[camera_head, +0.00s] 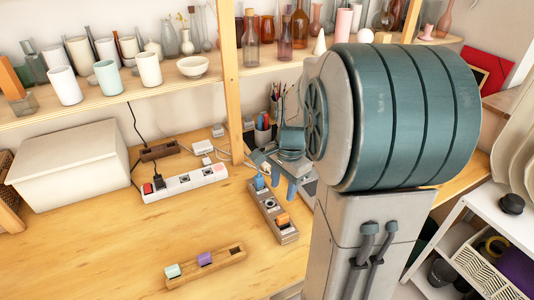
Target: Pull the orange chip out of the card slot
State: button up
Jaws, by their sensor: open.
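The orange chip (282,219) stands in the near end of a narrow grey-brown slotted block (269,208) on the wooden bench. A blue piece (259,183) shows at the block's far end. My gripper (281,187) is open above the far part of the block, behind and apart from the orange chip. Its jaws look empty, with the blue piece close to them. My large arm link hides part of the bench to the right.
A wooden holder (226,263) with a mint chip (173,271) and a purple chip (205,258) lies in front left. A white power strip (190,182), lidded box (72,169) and wooden post (229,85) stand behind. The bench between holder and strip is clear.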

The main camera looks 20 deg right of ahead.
aim_at(283, 216)
jog(key=f+m, duration=0.1)
jog(key=f, duration=0.4)
jog(key=w+f+m, duration=0.1)
jog(key=f, duration=0.4)
jog(key=d+f+m, duration=0.1)
jog(key=f, duration=0.4)
jog(key=shift+w+d+y, duration=0.1)
jog(key=shift+w+y, duration=0.05)
jog(key=shift+y, duration=0.15)
grip_shut()
